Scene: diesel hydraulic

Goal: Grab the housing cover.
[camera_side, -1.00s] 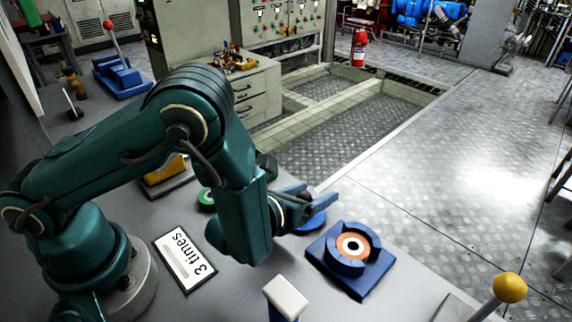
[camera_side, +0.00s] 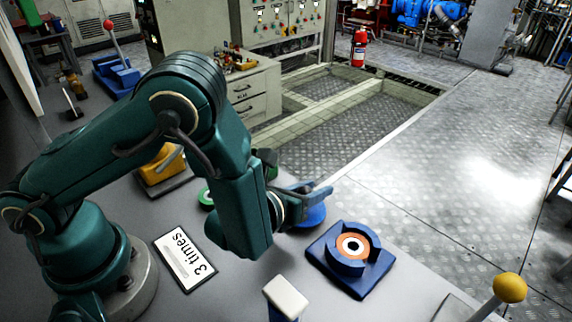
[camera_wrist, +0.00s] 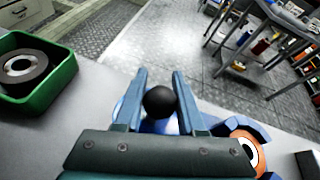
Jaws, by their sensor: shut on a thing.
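The housing cover (camera_side: 313,217) is a blue round piece with a black ball knob, just behind the blue housing in the side view. In the wrist view the cover (camera_wrist: 158,127) shows with its knob between my two fingers. My gripper (camera_side: 322,190) is shut on the cover's knob; it also shows in the wrist view (camera_wrist: 160,78). The blue housing (camera_side: 350,260) holds an orange ring with a white and black centre. Part of the cover is hidden by my gripper. I cannot tell whether the cover touches the table.
A green tray with a dark ring (camera_wrist: 25,66) stands at left in the wrist view. A "3 times" sign (camera_side: 185,258), a white-topped block (camera_side: 286,296) and a yellow-knobbed lever (camera_side: 510,288) stand around. The table edge lies close beyond the cover.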

